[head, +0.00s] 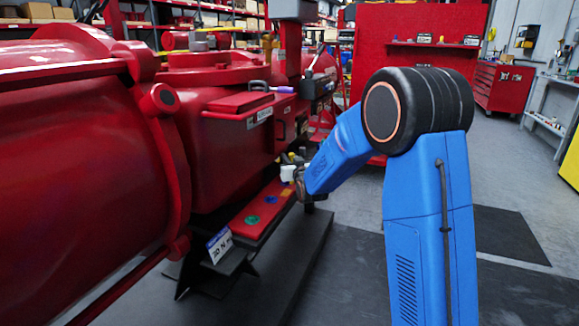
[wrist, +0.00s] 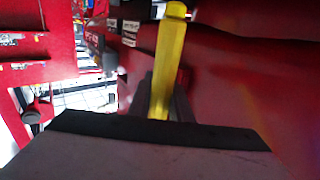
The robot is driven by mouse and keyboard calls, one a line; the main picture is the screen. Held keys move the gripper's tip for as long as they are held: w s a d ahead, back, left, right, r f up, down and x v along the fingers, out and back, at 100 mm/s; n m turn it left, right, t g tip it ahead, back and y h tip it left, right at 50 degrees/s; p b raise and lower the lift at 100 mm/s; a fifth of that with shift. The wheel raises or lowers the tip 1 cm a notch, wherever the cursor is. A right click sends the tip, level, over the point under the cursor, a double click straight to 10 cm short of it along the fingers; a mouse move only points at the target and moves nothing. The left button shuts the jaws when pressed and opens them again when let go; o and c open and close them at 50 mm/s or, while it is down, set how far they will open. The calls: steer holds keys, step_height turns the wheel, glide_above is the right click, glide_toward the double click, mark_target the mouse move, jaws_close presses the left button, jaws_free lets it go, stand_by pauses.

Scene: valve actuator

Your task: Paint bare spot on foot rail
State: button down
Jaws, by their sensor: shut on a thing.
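The red foot rail (head: 262,212) runs low along the base of the red actuator. On it lie a green round spot or cap (head: 252,219), a blue one (head: 271,199) and a small orange patch (head: 286,191). I cannot make out which spot is bare metal. My gripper (head: 296,176) is just above the far part of the rail, mostly hidden behind my own blue arm. In the wrist view my gripper (wrist: 163,105) is shut on a yellow bar-like handle (wrist: 170,55), which points away from the wrist. A small white thing (head: 288,173) shows beside the gripper.
The red actuator body (head: 230,140) rises close behind the rail, with a large red cylinder (head: 75,165) at left. A sign (head: 219,244) stands at the rail's near end. Purple-handled and dark tools (head: 283,89) lie higher up. Open floor (head: 345,270) is at right.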

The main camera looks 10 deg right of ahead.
steer(key=shift+r, duration=1.95)
